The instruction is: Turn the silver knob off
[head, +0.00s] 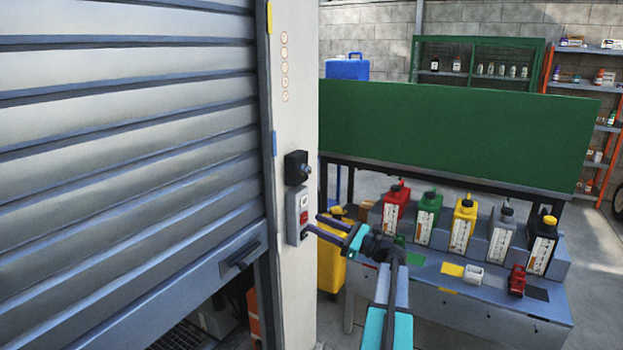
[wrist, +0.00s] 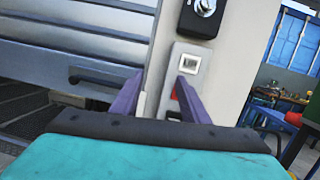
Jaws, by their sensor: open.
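The silver knob (wrist: 206,6) shows at the top edge of the wrist view, on a black box (wrist: 200,22) fixed to the pale post. In the head view the black box (head: 296,168) sits on the post, with the dark-looking knob (head: 307,170) on its right side. Its setting is too small to tell. My gripper (head: 314,224) is open and empty, its fingers pointing at the post below the knob. In the wrist view its purple fingers (wrist: 160,78) are spread before a grey switch box, apart from the knob.
The grey switch box (head: 297,215) with white and red buttons is directly below the black box. A ribbed roller shutter (head: 130,130) fills the left, partly raised. A bench with several coloured bottles and a green panel (head: 450,135) stands at right.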

